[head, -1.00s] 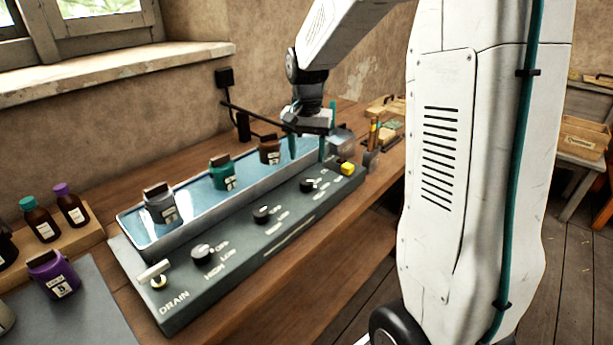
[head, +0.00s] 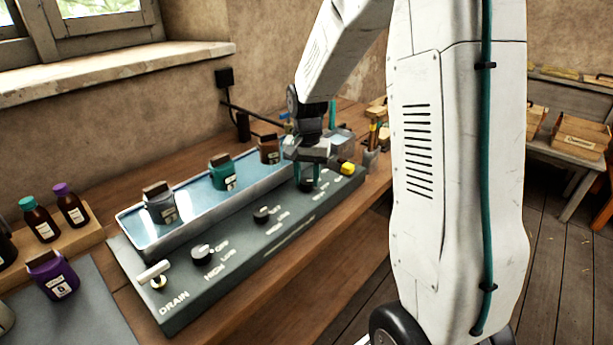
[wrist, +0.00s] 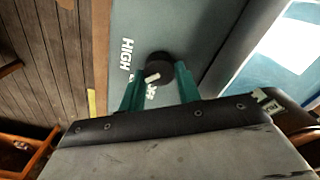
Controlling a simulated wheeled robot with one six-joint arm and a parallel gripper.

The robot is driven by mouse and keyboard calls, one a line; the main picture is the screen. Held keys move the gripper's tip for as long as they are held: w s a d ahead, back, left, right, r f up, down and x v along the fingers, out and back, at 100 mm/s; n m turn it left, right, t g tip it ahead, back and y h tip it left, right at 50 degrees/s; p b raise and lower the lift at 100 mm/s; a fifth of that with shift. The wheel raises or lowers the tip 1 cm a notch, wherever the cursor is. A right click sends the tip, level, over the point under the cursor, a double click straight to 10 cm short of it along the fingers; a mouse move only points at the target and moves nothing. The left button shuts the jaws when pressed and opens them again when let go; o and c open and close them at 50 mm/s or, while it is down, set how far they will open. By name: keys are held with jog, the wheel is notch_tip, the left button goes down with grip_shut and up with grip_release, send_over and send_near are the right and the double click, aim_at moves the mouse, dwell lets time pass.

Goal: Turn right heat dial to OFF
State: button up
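The right heat dial (head: 307,186) is a round black knob at the right end of the dark control panel (head: 190,300), partly hidden by my gripper (head: 308,178) in the head view. In the wrist view the dial (wrist: 160,63) shows a pale pointer mark on its lower left side. The word HIGH is readable to its left; the lettering below is partly hidden by a finger. My gripper (wrist: 159,84) is open, its teal fingers either side of the dial's near side. Clear gaps show beside the knob. I cannot tell whether the fingertips are down at knob height.
Two more dials, a middle one (head: 262,215) and a left one (head: 202,254), and a drain lever (head: 155,273) sit along the panel. A water bath (head: 190,226) with bottles lies behind.

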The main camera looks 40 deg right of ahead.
jog(key=shift+c, duration=0.7)
jog(key=shift+n, duration=0.3)
jog(key=n, duration=0.8)
jog(key=shift+a, duration=0.1)
jog(key=shift+n, duration=0.3)
jog(key=o, duration=1)
